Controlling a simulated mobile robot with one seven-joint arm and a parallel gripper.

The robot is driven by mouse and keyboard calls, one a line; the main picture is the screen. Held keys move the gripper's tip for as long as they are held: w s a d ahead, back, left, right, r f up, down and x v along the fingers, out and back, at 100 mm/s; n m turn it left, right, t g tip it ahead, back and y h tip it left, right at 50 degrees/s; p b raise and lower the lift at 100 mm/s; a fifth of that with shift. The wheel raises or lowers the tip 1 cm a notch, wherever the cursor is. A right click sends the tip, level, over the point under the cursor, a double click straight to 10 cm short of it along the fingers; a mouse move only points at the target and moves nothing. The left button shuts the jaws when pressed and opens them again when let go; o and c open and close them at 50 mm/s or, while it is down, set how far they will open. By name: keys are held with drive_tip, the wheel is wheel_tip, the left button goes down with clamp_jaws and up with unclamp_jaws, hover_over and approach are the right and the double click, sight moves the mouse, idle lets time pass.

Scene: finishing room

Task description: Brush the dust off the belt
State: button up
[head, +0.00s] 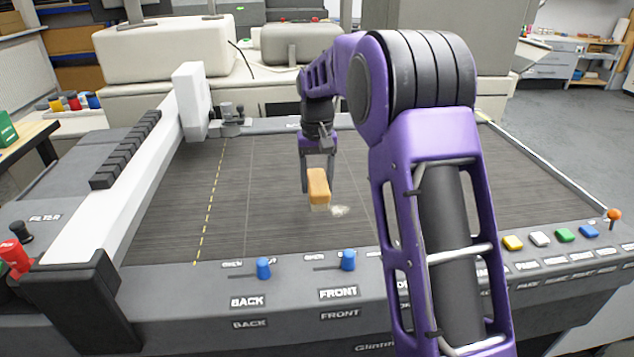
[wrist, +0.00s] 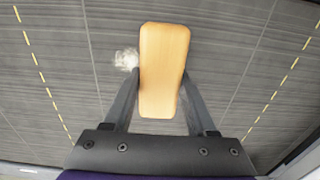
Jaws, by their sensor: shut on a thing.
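My gripper (head: 318,163) is shut on a brush with a light wooden back (head: 318,185). The brush's pale bristles show below the wood in the head view, at or just above the belt. The wooden back also fills the middle of the wrist view (wrist: 163,70), between the two fingers. The dark grey belt (head: 270,200) spreads flat under the brush. A small pale patch of dust (head: 340,211) lies on the belt beside the brush, to its right in the head view. It shows to the left of the brush in the wrist view (wrist: 126,59).
A white gantry bar (head: 135,190) runs along the belt's left side. The front panel carries blue knobs (head: 263,268) and several coloured buttons (head: 563,235). An orange-topped knob (head: 614,214) stands at the right corner.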

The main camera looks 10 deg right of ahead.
sight(317, 178)
wheel_tip(317, 178, up, 3)
drive_tip(key=p, duration=0.3)
idle(0.9)
